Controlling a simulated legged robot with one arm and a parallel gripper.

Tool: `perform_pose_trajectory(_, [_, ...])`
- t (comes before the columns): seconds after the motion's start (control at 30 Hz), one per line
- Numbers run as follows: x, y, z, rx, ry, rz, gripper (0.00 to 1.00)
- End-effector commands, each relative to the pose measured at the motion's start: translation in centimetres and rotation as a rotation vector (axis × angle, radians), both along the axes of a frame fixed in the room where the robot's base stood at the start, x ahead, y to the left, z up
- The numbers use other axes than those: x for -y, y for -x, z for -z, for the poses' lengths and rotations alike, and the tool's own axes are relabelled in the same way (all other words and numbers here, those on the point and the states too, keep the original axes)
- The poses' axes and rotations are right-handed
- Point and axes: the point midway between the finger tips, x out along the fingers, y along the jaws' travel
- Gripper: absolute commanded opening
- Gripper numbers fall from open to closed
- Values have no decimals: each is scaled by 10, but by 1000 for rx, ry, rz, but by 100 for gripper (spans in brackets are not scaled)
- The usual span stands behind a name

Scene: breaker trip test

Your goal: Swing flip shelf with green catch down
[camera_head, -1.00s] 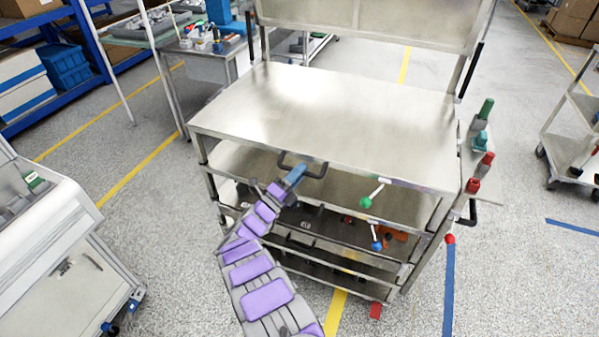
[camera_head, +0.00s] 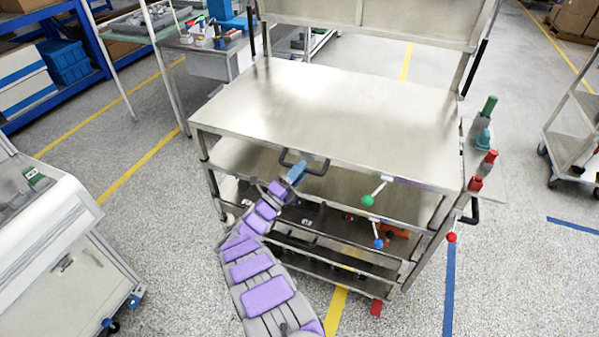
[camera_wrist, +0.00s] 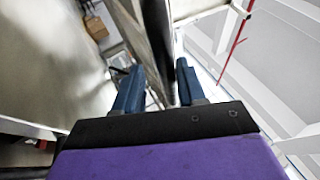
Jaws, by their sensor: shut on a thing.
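A metal cart has a flat top panel (camera_head: 330,115) lying level, with a black loop handle (camera_head: 318,174) on its front edge. A lever with a green ball (camera_head: 368,200), which looks like the green catch, sits at the front edge to the right of the handle. My gripper (camera_head: 297,172) has blue fingers and is shut on the black handle at its left part. In the wrist view, the blue fingers (camera_wrist: 157,88) stand apart with a dark strip between them; the grip itself is hard to make out there.
Below are a blue-ball lever (camera_head: 379,243) and lower shelves with dark items. At the right are a red-ball lever (camera_head: 451,237) and a side shelf (camera_head: 485,183) with green and red items. A white machine (camera_head: 60,225) stands at the left.

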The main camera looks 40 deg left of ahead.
Motion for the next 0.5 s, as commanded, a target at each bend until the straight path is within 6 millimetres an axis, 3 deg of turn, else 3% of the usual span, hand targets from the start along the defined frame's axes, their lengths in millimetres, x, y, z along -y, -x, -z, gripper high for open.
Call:
perform_pose_trajectory(0.17, [-2, 14, 10, -9, 6, 0, 27])
perform_pose_trajectory(0.5, [-14, 81, 36, -6, 4, -3, 27])
